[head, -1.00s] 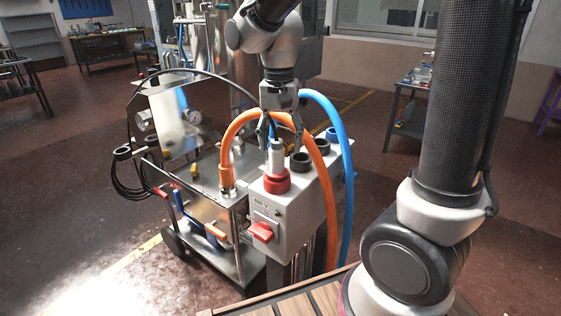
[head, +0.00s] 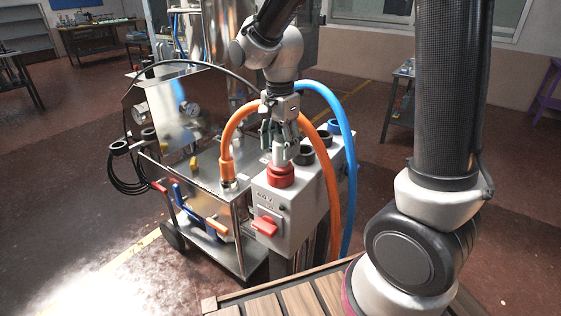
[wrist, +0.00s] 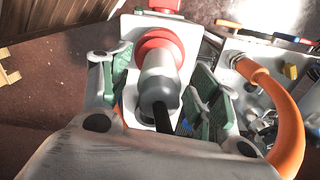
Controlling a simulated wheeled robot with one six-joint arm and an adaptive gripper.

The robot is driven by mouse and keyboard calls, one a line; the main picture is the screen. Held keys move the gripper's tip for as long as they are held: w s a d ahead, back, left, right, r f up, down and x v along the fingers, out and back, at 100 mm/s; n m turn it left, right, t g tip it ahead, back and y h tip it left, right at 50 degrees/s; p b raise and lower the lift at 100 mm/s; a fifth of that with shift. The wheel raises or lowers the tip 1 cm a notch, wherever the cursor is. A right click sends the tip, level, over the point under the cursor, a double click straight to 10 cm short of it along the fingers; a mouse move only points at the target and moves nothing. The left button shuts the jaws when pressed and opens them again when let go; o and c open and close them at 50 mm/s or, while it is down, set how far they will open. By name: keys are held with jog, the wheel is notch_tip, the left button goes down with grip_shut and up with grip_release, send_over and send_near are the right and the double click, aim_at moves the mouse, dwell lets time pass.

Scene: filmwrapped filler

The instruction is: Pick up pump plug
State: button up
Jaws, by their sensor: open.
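The pump plug (head: 281,155) is a light grey cylinder standing in a red socket (head: 280,174) on top of the grey switch box. In the wrist view the plug (wrist: 161,77) shows its dark grey rear end and black cable, with the red ring around its far end. My gripper (head: 283,141) is open above the socket, its fingers around the upper plug. In the wrist view one green-padded finger is on each side of the plug, with visible gaps. The fingers hide part of the plug in the head view.
The grey box (head: 292,217) has a red rotary switch (head: 265,227) in front and black sockets (head: 305,155) behind. An orange hose (head: 331,200) arches close by my gripper, and a blue hose (head: 349,170) rises behind. A steel pump cart (head: 205,170) stands left.

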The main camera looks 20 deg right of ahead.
jog(key=shift+f, duration=0.55)
jog(key=c, duration=1.3)
jog(key=shift+r, duration=0.2)
